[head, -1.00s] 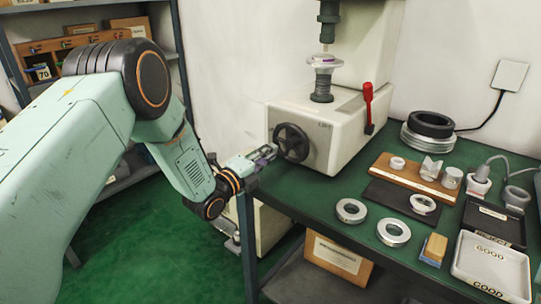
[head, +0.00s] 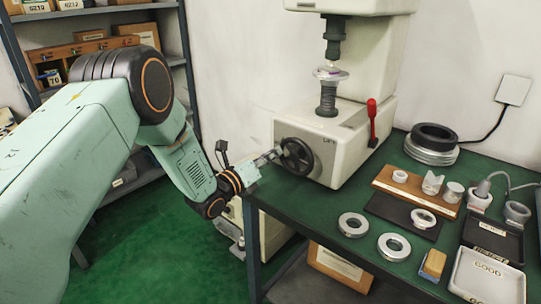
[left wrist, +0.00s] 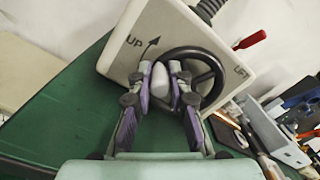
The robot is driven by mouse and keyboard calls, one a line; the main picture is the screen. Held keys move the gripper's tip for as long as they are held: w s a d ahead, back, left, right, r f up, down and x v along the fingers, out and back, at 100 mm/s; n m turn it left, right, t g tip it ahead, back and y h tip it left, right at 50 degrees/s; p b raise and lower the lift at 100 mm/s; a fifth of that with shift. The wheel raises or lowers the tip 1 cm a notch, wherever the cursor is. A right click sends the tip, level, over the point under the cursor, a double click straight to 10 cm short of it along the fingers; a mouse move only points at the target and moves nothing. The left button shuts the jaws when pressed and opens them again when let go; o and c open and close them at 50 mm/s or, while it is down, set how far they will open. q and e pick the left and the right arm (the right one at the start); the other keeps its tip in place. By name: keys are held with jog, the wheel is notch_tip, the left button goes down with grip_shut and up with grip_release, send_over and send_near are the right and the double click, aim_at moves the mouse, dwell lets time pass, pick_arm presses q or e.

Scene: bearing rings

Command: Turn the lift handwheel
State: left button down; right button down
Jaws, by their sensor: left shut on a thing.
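The lift handwheel (head: 297,156) is a black spoked wheel on the front of the pale machine's base. My left gripper (head: 277,153) reaches it from the left. In the left wrist view, the handwheel (left wrist: 213,66) stands beside a printed "UP" and curved arrow. There my left gripper's fingers (left wrist: 169,84) are shut on a rounded grey knob (left wrist: 160,78) in front of the wheel's left part. The fingers hide part of the rim. My right gripper is not in view.
The machine's lift screw (head: 327,98) carries a round plate (head: 330,73) under the spindle. A red lever (head: 372,110) stands right of it. Metal rings (head: 352,224), a wooden rack (head: 405,180) and trays (head: 488,275) occupy the green bench. Its edge lies beneath my wrist.

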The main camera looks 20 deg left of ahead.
pick_arm(q)
jog(key=shift+r, duration=0.2)
dwell(0.4)
jog(key=c, duration=1.2)
grip_release()
jog(key=shift+d, duration=0.1)
jog(key=shift+f, duration=0.1)
jog(key=shift+v, duration=6.05)
jog(key=shift+f, duration=0.1)
